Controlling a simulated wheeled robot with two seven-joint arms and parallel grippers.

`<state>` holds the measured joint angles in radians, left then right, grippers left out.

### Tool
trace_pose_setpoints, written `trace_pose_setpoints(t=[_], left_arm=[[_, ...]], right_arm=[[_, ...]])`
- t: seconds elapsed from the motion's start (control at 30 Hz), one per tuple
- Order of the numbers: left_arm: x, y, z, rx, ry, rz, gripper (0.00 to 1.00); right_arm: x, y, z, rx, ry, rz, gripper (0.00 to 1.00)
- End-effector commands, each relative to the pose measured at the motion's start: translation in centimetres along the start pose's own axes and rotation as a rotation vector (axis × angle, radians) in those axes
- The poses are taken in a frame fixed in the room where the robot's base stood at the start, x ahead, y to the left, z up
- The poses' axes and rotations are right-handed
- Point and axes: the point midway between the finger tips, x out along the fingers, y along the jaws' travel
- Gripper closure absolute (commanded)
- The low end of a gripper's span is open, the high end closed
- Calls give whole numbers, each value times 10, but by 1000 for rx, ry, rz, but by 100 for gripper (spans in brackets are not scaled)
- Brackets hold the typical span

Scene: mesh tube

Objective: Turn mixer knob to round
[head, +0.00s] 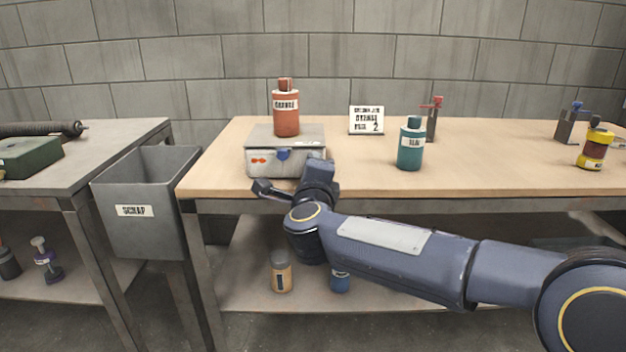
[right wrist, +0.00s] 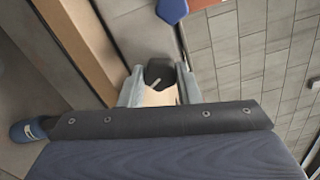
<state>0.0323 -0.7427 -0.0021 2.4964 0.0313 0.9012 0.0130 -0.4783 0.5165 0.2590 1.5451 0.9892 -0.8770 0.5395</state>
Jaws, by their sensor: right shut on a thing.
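The mixer (head: 257,168) is a pale grey box near the front left of the wooden table. An orange bottle (head: 286,115) stands on top of it. Its front shows orange marks and a blue piece (head: 283,154). My right gripper (head: 319,166) is at the right part of this front and hides it in the head view. In the right wrist view its fingers (right wrist: 158,90) are shut on a dark knob-like piece (right wrist: 158,74) with a pale line. I cannot tell which setting the line points to. A blue piece also shows at the top (right wrist: 172,9). My left gripper is not in view.
A teal bottle (head: 411,145) and a lettered sign (head: 366,120) stand right of the mixer. A grey scrap bin (head: 150,235) hangs left of the table (head: 480,178). The front right tabletop is clear.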

Motion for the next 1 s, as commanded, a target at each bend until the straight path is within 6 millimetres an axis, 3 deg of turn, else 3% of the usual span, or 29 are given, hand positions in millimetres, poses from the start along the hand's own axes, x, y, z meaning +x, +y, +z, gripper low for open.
trace_pose_setpoints(t=[0.6,1.0], left_arm=[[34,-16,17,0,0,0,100],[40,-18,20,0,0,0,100]], right_arm=[[0,4,0,524,0,3,93],[0,3,0,667,1,3,93]])
